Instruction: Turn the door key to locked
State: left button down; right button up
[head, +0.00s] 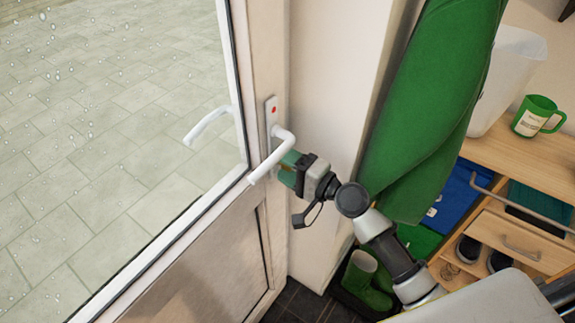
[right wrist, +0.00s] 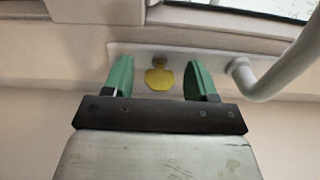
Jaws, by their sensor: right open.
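The door key has a yellow bow (right wrist: 159,78) and sits in the pale lock plate (right wrist: 128,50) in the right wrist view. My right gripper (right wrist: 160,82) is open, with its green fingers on either side of the key bow and gaps on both sides. In the head view my right gripper (head: 289,169) is at the door edge, just below the white door handle (head: 272,158); the key is hidden there. The handle also shows in the right wrist view (right wrist: 275,80), to the right of the fingers. My left gripper is not in view.
The glazed white door (head: 240,60) fills the left. A green cloth (head: 425,100) hangs right of the door frame. A wooden shelf unit (head: 510,165) with a green mug (head: 535,117) and a white bin (head: 508,75) stands at right. Green boots (head: 365,275) stand below.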

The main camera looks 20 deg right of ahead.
jog(key=shift+s+d+f, duration=0.1)
jog(key=shift+s+d, duration=0.1)
jog(key=shift+s, duration=0.05)
jog(key=b+v, duration=0.3)
jog(key=v, duration=0.7)
jog(key=shift+b, duration=0.3)
